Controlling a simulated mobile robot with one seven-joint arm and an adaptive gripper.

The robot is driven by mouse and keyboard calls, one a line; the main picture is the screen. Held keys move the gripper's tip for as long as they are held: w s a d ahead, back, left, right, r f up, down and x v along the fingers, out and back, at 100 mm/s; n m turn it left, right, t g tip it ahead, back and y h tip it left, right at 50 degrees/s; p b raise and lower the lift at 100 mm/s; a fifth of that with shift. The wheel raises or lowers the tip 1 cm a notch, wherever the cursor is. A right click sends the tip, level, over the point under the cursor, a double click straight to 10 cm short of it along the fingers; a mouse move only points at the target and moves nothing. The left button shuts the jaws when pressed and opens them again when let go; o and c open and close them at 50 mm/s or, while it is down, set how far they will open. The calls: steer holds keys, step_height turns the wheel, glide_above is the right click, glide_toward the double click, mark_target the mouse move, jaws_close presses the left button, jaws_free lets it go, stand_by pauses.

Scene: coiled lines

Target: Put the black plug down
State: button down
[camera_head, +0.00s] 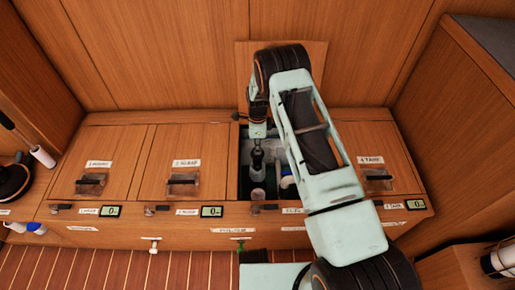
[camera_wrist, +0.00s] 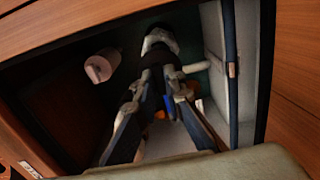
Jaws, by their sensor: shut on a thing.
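My gripper (camera_head: 257,150) points down into an open compartment in the wooden bench. In the wrist view my gripper (camera_wrist: 157,85) is shut on a dark thing, which looks like the black plug (camera_wrist: 157,62). A pale grey rounded part (camera_wrist: 160,41) shows just beyond the plug; I cannot tell whether they touch. In the head view the plug is too small and dark to separate from the fingers.
The open lid (camera_head: 245,65) leans at the back. Inside are a white pipe (camera_head: 288,181) and, in the wrist view, a pinkish cylinder (camera_wrist: 98,68) and a blue upright strip (camera_wrist: 230,60). Closed lids with latches (camera_head: 183,181) flank the opening. My arm hides its right side.

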steer(key=shift+r, duration=0.3)
stand_by(0.4)
